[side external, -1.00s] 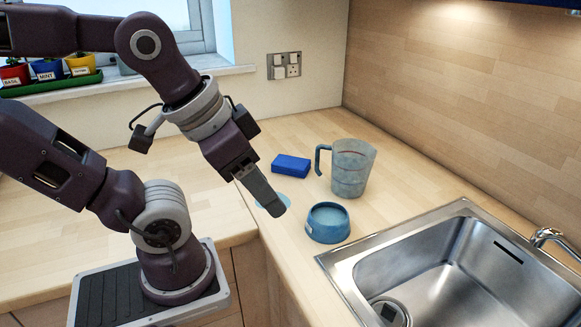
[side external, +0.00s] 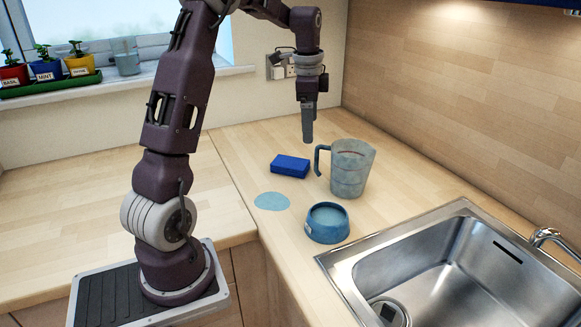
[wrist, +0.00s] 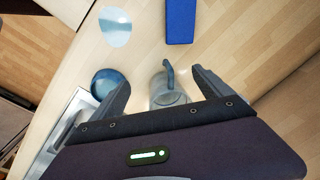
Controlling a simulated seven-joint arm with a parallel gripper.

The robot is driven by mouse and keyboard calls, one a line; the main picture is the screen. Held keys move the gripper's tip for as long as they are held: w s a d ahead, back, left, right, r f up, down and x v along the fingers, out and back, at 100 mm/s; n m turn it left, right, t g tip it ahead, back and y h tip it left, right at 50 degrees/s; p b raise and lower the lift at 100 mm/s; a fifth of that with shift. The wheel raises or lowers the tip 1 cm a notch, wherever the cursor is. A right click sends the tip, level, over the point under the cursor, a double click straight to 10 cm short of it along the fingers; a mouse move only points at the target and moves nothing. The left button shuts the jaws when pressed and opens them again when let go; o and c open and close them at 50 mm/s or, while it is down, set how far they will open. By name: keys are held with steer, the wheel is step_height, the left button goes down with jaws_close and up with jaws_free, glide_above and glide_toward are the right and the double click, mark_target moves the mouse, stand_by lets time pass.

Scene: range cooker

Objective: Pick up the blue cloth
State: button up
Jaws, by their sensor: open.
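A thick dark blue rectangular piece (side external: 290,166) lies flat on the counter, left of the jug. It shows at the top of the wrist view (wrist: 181,20). A thin, pale blue round patch (side external: 272,201) lies flat in front of it, and is at the upper left in the wrist view (wrist: 116,27). I cannot tell for certain which of the two is the cloth. My gripper (side external: 308,140) points down above the counter, near the jug's handle and beyond the dark blue piece. Its jaws are open and empty, with both fingers apart in the wrist view (wrist: 160,85).
A translucent grey-blue jug (side external: 352,170) stands right of the dark blue piece, close below my gripper. A blue bowl (side external: 327,224) stands in front of it. A steel sink (side external: 440,262) is at the right. The counter's left part is clear. Potted herbs (side external: 47,70) stand on the sill.

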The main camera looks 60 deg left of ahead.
steer(key=m+g, duration=0.1)
steer(key=m, duration=0.1)
glide_above(290, 162)
steer(key=shift+h, duration=0.4)
steer(key=f, duration=0.9)
steer(key=shift+s+a+f, duration=0.1)
steer(key=shift+a, duration=0.15)
steer(key=f, duration=0.7)
steer(key=shift+w+d+f, duration=0.15)
steer(key=shift+w+d, duration=0.05)
steer(key=c, duration=1.4)
step_height(290, 162, up, 10)
steer(key=shift+r, duration=0.1)
steer(key=shift+c, duration=0.3)
